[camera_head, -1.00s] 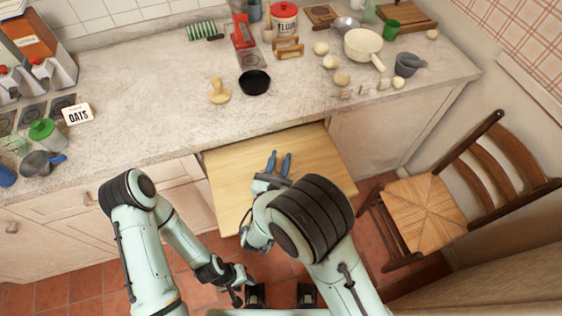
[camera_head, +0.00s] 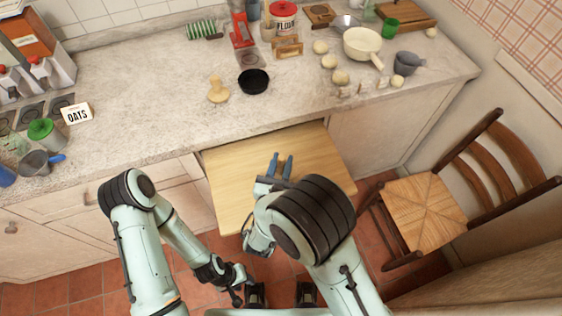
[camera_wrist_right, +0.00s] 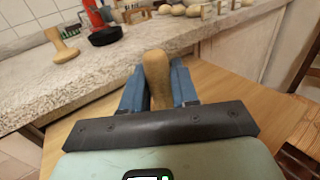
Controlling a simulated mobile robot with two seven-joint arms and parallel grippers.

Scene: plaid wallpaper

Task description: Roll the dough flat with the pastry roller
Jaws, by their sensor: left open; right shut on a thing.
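My right gripper (camera_head: 282,160) has its blue fingers over the pale pull-out wooden board (camera_head: 235,165). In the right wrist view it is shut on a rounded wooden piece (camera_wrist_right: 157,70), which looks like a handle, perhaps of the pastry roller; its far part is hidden. Another wooden tool (camera_head: 218,90) with a wide foot stands on the counter; it also shows in the right wrist view (camera_wrist_right: 62,45). I see no dough on the visible part of the board; my right arm hides some of it. My left gripper (camera_head: 237,292) is open, low over the floor.
A wooden chair (camera_head: 425,205) stands right of the board.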

